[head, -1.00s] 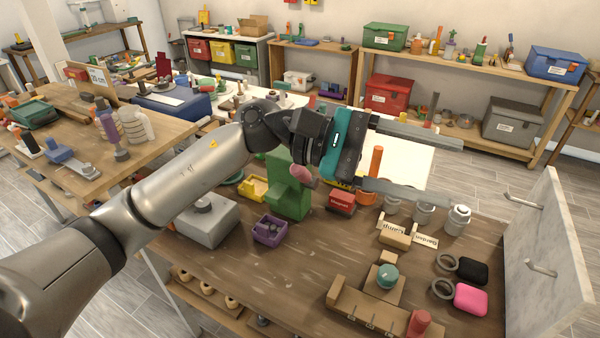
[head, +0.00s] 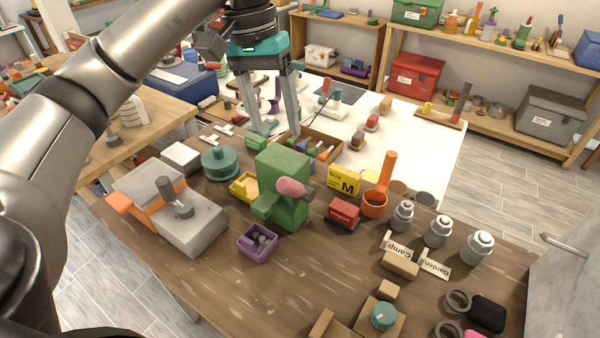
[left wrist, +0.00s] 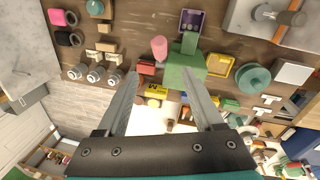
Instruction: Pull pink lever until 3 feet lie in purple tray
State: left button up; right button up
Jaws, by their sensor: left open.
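The pink lever (head: 294,188) is a rounded knob on the right side of the green dispenser (head: 283,165). It also shows in the left wrist view (left wrist: 159,47). The purple tray (head: 257,243) stands on the brown bench in front of the dispenser. A few small dark grey feet (head: 262,238) lie in it, too small to count surely. In the left wrist view the tray (left wrist: 190,20) is at the top. My left gripper (head: 281,134) is open and empty, fingers pointing down, above and behind the dispenser, apart from the lever. My right gripper is out of view.
A yellow box (head: 344,181), a red box (head: 343,214) and an orange cup (head: 375,203) stand right of the dispenser. A yellow tray (head: 244,187) and a grey block (head: 190,225) stand left.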

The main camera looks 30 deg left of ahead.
aim_at(288, 182)
pick_arm(q)
jog(key=f, duration=0.4)
jog(key=d+f, duration=0.1)
jog(key=f, duration=0.4)
jog(key=d+f, duration=0.1)
jog(key=f, duration=0.3)
jog(key=shift+s+d+f+p, duration=0.15)
jog(key=shift+p, duration=0.25)
jog(key=shift+d+f, duration=0.1)
jog(key=shift+f, duration=0.7)
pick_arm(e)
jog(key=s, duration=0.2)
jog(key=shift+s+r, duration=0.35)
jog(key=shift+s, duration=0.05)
pick_arm(q)
jog(key=c, duration=0.5)
grip_shut()
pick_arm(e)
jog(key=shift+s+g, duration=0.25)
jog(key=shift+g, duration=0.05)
